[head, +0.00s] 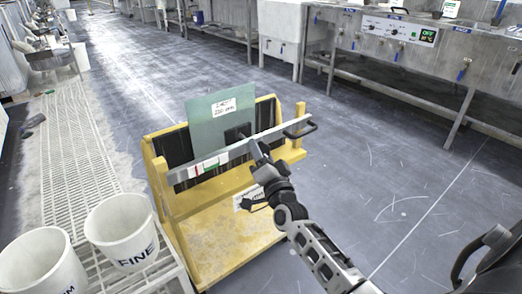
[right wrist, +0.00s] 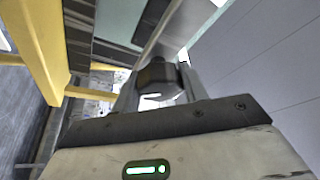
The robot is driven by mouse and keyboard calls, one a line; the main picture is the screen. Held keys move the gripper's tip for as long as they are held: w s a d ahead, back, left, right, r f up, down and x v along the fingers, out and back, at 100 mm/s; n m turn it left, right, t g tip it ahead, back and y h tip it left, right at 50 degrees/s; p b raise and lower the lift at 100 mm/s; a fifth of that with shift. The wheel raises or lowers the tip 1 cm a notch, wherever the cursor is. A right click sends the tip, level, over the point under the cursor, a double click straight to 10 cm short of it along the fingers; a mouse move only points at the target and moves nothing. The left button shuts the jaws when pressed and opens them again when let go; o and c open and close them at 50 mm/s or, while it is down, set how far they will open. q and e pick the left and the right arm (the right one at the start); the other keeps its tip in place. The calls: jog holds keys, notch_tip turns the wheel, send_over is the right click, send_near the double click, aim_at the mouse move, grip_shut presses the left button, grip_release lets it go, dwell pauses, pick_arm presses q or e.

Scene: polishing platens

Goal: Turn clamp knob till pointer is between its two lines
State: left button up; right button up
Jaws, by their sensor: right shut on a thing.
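A silver clamp bar (head: 228,154) crosses the front of a green glass plate (head: 206,124) on a yellow stand (head: 215,232). A small white strip (head: 207,165) with red and green marks is on the bar's left part. The pointer and its two lines are too small to tell apart. My right gripper (head: 259,151) reaches the front of the bar, right of the strip. It is shut on the dark clamp knob (right wrist: 157,76), which shows between its fingers in the right wrist view. The gripper hides the knob in the head view. My left gripper is not in view.
A black handle (head: 301,129) sticks out at the bar's right end. Two white buckets (head: 122,232) (head: 38,262) stand at the lower left beside the stand. Steel sinks (head: 430,52) line the back right. The floor right of the stand is clear.

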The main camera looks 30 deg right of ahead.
jog(key=o, duration=1)
jog(key=shift+c, duration=0.2)
jog(key=shift+s, duration=0.1)
jog(key=shift+s+a+f, duration=0.1)
jog(key=shift+s+f, duration=0.05)
jog(key=shift+s, duration=0.15)
pick_arm(q)
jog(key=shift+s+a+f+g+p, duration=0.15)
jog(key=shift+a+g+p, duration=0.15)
jog(key=shift+p, duration=0.65)
pick_arm(e)
jog(key=v, duration=1.5)
